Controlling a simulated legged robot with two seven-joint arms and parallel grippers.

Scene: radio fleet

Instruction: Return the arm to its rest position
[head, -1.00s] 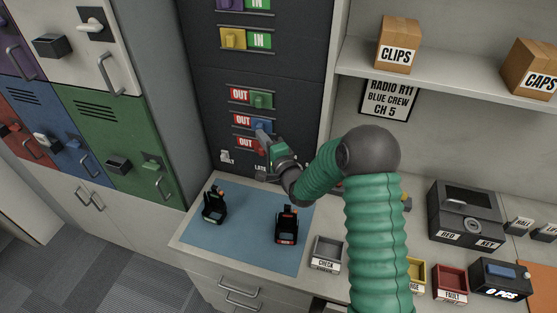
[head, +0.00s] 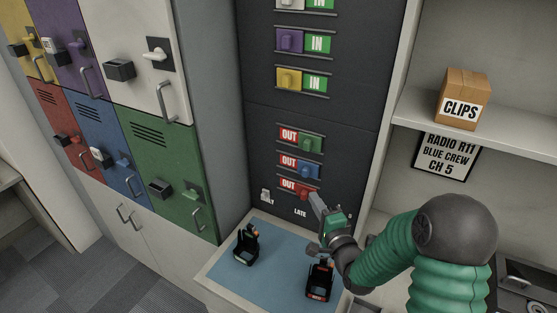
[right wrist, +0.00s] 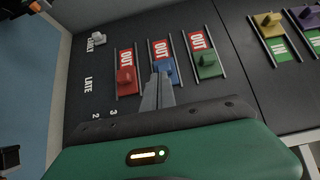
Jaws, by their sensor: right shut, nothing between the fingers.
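My right arm (head: 405,250) is green and ribbed with a dark round joint, and it reaches in from the right. My right gripper (head: 313,198) is shut and empty, in front of the dark board just below and right of the red slider (head: 303,187). In the right wrist view its closed fingers (right wrist: 157,80) point at the board and overlap the lower edge of the blue slider (right wrist: 166,68). The green (head: 304,138), blue (head: 300,164) and red sliders all show OUT. My left gripper is not in view.
A blue mat (head: 270,262) below the board holds two black radios, one (head: 247,245) at left and one (head: 319,280) under my gripper. A shelf with a CLIPS box (head: 462,98) stands at right. Coloured lockers (head: 155,150) with protruding handles stand at left.

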